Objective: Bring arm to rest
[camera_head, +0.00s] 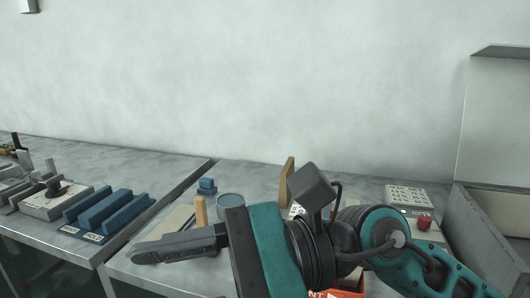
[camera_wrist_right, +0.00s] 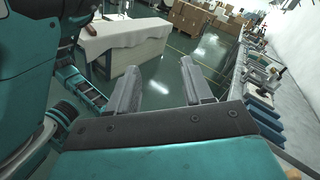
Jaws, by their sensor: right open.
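My right arm (camera_head: 268,250) reaches in from the lower right of the head view and lies across the front of the workbench. My right gripper (camera_head: 150,252) points left, above the bench and seen from the side, with no object visible in it. In the right wrist view, the two fingers of this gripper (camera_wrist_right: 160,66) are apart, with only floor showing between them. My left gripper is not in either view.
The workbench (camera_head: 150,268) holds blue blocks (camera_head: 103,211), a grey-blue round container (camera_head: 231,200), a wooden peg (camera_head: 200,211), and a panel with a red button (camera_head: 424,222). A grey bin (camera_head: 475,235) stands at right. The wrist view shows open floor (camera_wrist_right: 165,85) and a white-covered table (camera_wrist_right: 120,36).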

